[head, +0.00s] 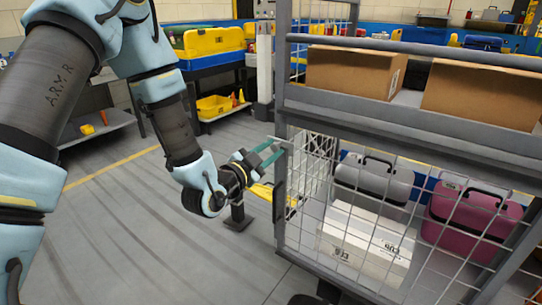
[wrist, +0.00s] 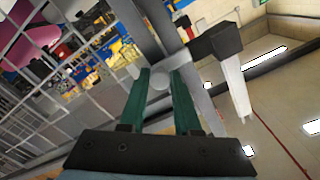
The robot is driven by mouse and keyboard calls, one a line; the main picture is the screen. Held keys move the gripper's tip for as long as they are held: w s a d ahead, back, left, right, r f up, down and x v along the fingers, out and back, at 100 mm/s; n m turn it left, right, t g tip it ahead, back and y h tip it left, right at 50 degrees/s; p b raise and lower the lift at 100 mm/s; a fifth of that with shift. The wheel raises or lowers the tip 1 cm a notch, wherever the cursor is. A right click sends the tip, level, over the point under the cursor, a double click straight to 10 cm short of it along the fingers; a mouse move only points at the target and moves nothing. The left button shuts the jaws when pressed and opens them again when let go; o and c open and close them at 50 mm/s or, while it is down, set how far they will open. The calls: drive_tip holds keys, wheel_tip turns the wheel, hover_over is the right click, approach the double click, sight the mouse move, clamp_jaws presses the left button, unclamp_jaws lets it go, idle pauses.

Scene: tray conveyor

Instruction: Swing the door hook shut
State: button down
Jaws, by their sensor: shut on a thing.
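My gripper (head: 270,152) reaches from the left to the front corner post of a grey wire-mesh cage trolley (head: 281,205). In the wrist view my gripper (wrist: 160,76) has its two green fingers closed on a small grey metal piece, which I take to be the door hook (wrist: 160,79). Its rounded end sits between the fingertips, and a bar runs up from it toward the grey post. In the head view the hook is a small pale bit at the post, mostly hidden by the fingers. How far it is swung is unclear.
Cardboard boxes (head: 352,72) stand on the trolley's upper shelf. A white box (head: 365,245), a grey case (head: 372,180) and a pink case (head: 470,215) are behind the mesh. A black block (wrist: 214,42) with a pale prong is right of the fingers.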

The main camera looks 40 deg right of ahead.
drive_tip(key=shift+f, duration=0.1)
idle(0.3)
drive_tip(key=c, duration=0.6)
unclamp_jaws()
drive_tip(key=shift+a, duration=0.1)
drive_tip(key=shift+p+v, duration=2.8)
drive_tip(key=shift+v, duration=2.55)
